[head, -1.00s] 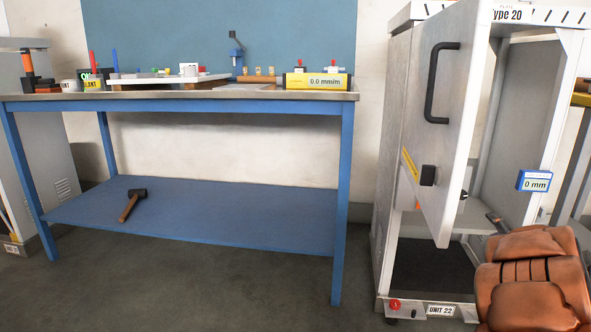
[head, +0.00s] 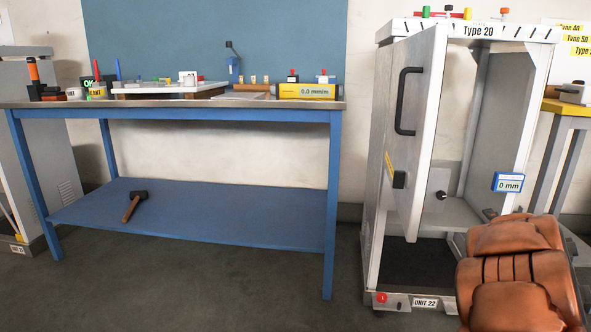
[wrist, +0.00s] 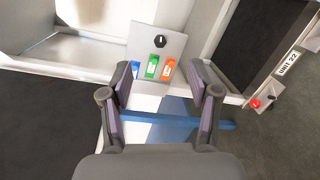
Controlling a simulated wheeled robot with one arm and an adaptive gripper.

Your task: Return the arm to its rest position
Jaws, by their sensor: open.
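My orange-brown arm (head: 515,275) fills the lower right of the head view, in front of the open cabinet, and it hides my gripper almost wholly there. In the wrist view my gripper (wrist: 163,82) is open, its two dark fingers wide apart with nothing between them. Beyond the fingertips is a pale panel (wrist: 175,45) with a black knob (wrist: 161,41) and blue, green and orange labels. I cannot tell the exact gap to the panel.
The cabinet door (head: 418,150) stands open, left of my arm. The cabinet's base shows a red button (head: 382,298). A blue workbench (head: 200,113) stands left, with a hammer (head: 133,205) on its lower shelf. The floor in front is clear.

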